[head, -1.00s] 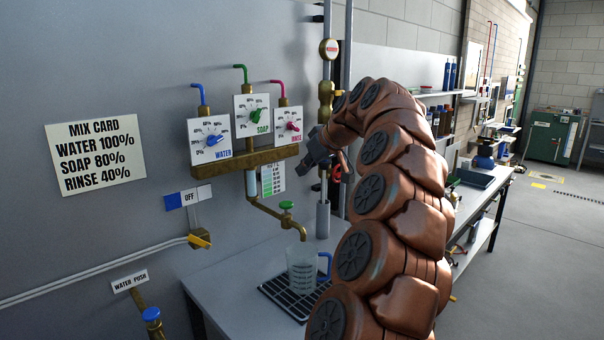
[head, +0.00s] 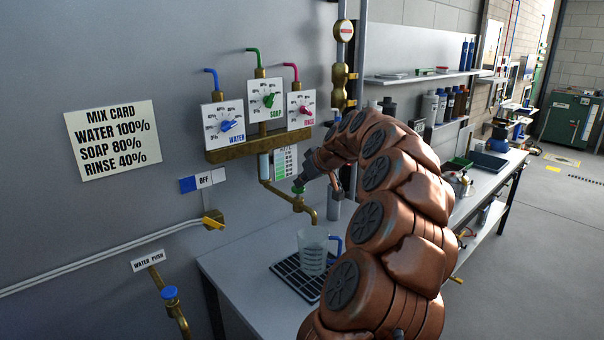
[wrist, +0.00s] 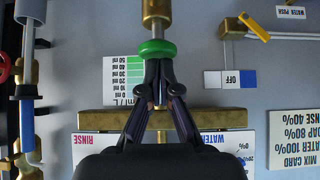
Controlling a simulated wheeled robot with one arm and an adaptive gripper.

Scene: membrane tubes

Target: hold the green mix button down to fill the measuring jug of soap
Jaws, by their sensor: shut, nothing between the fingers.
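The clear measuring jug (head: 312,255) with a blue handle stands upright on the black drain grate (head: 285,270) under the spout. I see no soap or stream in it.
Above are the blue water dial (head: 225,125), green soap dial (head: 267,100) and pink rinse dial (head: 301,110). A mix card (head: 112,145) hangs left. A yellow lever (head: 212,222) sits below the OFF sign (head: 203,180). Bench space is clear left of the grate.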

